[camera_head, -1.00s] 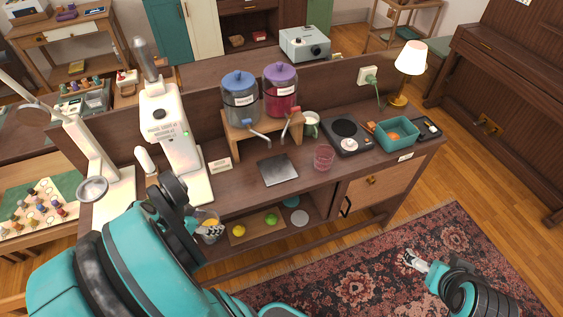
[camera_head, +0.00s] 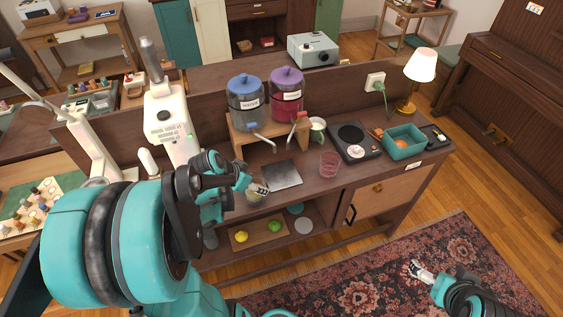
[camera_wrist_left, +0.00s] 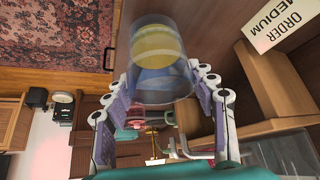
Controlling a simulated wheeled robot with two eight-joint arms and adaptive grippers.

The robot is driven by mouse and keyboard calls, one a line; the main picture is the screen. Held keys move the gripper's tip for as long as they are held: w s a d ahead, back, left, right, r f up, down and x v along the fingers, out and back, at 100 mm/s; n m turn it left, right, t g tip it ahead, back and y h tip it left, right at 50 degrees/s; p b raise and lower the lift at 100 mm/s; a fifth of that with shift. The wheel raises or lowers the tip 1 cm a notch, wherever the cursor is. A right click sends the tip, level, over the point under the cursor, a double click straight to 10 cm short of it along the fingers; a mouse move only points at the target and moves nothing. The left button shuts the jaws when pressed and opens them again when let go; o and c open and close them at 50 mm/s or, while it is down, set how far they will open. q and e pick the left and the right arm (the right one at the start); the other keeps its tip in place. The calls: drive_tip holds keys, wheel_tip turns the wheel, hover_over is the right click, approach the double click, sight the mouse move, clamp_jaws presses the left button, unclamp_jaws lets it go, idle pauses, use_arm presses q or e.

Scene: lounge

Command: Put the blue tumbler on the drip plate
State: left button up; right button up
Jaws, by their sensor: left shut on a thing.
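The blue tumbler (camera_wrist_left: 150,85) is see-through and bluish, with a round yellow patch showing in it. My left gripper (camera_wrist_left: 162,88) is shut on it, one finger on each side. In the head view, the tumbler (camera_head: 256,198) is partly hidden by the left gripper (camera_head: 258,188), near the counter's front and just left of the drip plate. The drip plate (camera_head: 283,174) is a flat grey square on the counter, in front of the drink dispensers, with nothing on it. My right gripper (camera_head: 422,273) is over the rug; its fingers are too small to judge.
Blue-lidded (camera_head: 246,103) and purple-lidded (camera_head: 287,96) dispensers stand on a wooden stand (camera_head: 238,140) behind the plate. A pink tumbler (camera_head: 329,165) stands right of it. A hot plate (camera_head: 352,143) and teal bin (camera_head: 404,146) are farther right. A tray (camera_head: 259,234) with fruit is below.

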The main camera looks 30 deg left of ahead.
use_arm(q)
drive_tip(key=w, duration=0.4)
drive_tip(key=w+d, duration=0.1)
drive_tip(key=w, duration=0.3)
drive_tip(key=w+d+b, duration=0.1)
drive_tip(key=w, duration=0.4)
drive_tip(key=shift+d, duration=0.15)
drive_tip(key=shift+f, duration=0.3)
drive_tip(key=shift+f+b, duration=0.1)
drive_tip(key=shift+b, duration=0.2)
drive_tip(key=o, duration=1.4)
drive_tip(key=shift+c, duration=0.2)
